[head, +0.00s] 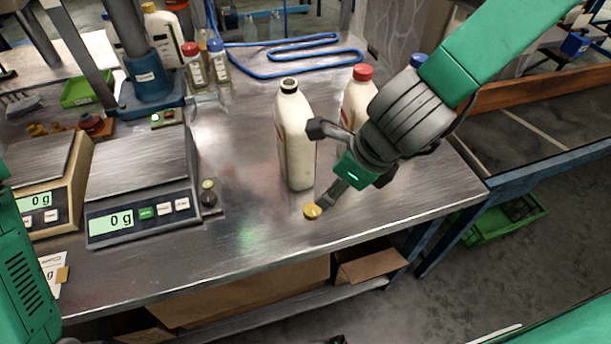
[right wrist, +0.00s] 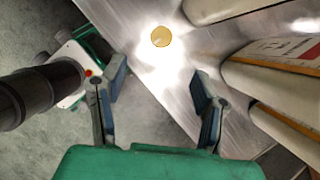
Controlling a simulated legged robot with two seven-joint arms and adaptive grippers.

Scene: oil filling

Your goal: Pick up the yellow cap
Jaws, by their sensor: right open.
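The yellow cap (head: 312,211) lies on the metal table near its front edge, just in front of a cream bottle (head: 294,145) with a dark ring at its top. My right gripper (head: 326,166) is open, with one finger beside the cap and the other near the bottle. In the right wrist view the cap (right wrist: 161,36) lies on the bright tabletop, beyond the fingertips and between their lines. The right gripper (right wrist: 158,72) holds nothing between its fingers there. My left gripper is out of view.
A red-capped bottle (head: 359,95) stands behind my right gripper, partly hidden. Two scales (head: 140,190) (head: 42,190), both reading 0 g, stand on the left. A blue stand (head: 150,85) and small bottles (head: 195,65) are farther back. The front middle of the table is clear.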

